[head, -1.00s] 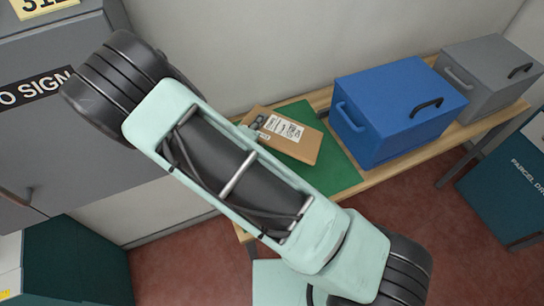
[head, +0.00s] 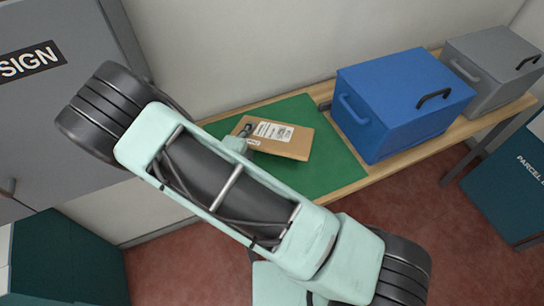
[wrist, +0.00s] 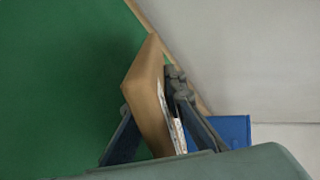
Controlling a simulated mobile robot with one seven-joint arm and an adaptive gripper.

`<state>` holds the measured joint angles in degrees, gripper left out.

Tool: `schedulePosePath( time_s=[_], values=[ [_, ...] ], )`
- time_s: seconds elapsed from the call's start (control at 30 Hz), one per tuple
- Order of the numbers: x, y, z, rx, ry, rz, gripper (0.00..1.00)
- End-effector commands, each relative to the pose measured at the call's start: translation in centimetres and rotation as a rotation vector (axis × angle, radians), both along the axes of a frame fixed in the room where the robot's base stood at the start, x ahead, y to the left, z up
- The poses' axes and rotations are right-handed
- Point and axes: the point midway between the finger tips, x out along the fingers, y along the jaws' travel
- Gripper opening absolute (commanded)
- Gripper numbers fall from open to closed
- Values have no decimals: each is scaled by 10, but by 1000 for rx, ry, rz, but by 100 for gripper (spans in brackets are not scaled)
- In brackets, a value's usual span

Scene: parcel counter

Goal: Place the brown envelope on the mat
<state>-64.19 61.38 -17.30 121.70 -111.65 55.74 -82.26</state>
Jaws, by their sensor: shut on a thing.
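The brown envelope (head: 292,145) has white printed labels on its upper face. It appears over the green mat (head: 330,179) in the head view. My gripper (head: 245,131) is shut on the envelope's left end in the head view. In the wrist view the envelope (wrist: 147,92) stands edge-on between the two fingers of my gripper (wrist: 152,112), with the mat (wrist: 55,80) behind it. My arm hides part of the mat in the head view. I cannot tell whether the envelope touches the mat.
The mat lies on a wooden bench (head: 403,150) against a pale wall. A grey cabinet (head: 50,110) is at the left.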

Motion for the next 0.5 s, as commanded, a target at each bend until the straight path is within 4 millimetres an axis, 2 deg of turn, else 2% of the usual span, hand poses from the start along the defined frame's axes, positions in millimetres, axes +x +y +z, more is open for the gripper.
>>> schedulePosePath(
  time_s=[0.03,0.2,0.5],
  values=[
    [0,0,-13,0,-1,0,0],
    [0,0,-32,0,-1,0,0],
    [0,0,-41,1,-1,1,0]
  ],
)
